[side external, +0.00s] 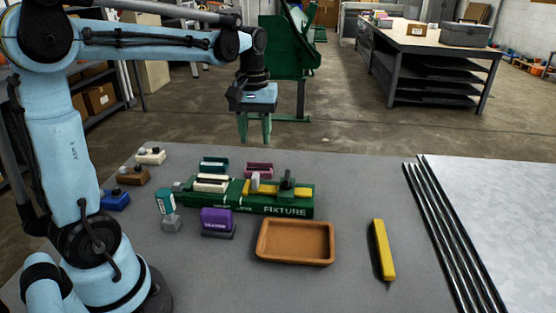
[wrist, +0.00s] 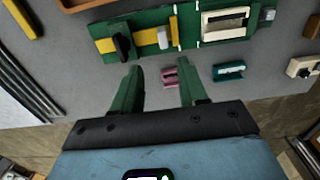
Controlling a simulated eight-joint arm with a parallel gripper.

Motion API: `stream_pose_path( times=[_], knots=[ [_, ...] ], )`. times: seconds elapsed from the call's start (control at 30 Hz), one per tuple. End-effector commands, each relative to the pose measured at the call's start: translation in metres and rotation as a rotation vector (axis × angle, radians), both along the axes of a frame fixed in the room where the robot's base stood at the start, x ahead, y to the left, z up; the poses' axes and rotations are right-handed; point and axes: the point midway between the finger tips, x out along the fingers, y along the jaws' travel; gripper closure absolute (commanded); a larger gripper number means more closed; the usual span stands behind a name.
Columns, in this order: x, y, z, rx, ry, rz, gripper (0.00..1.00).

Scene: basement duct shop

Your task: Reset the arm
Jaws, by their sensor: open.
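My gripper (side external: 255,128) is raised above the far edge of the grey table (side external: 355,190), with green fingers pointing down. In the wrist view, the two green fingers (wrist: 156,90) are apart with nothing held between them. The green fixture (side external: 240,207) stands on the table below and nearer the camera, holding a yellow bar and a cream block. A pink block (side external: 259,170) sits behind the fixture and shows between the fingers in the wrist view (wrist: 170,77), below them and apart from them.
An orange-brown tray (side external: 262,253) and a yellow bar (side external: 382,250) lie in front of the fixture. Purple (side external: 217,222), teal (side external: 214,165), blue (side external: 115,200) and brown (side external: 133,177) blocks stand around it. Dark rods (side external: 450,240) and a metal sheet (side external: 510,220) lie at right.

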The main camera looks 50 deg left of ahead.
Motion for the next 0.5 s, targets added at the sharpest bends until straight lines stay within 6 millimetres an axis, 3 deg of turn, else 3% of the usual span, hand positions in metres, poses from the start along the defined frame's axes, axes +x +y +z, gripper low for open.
stream_pose_path(
  times=[0.23, 0.5],
  knots=[
    [-0.004, -0.009, 0.001, 0.01, -0.033, -0.046, 0.57],
    [-0.03, -0.053, -0.004, 0.083, -0.233, -0.314, 0.57]
  ],
)
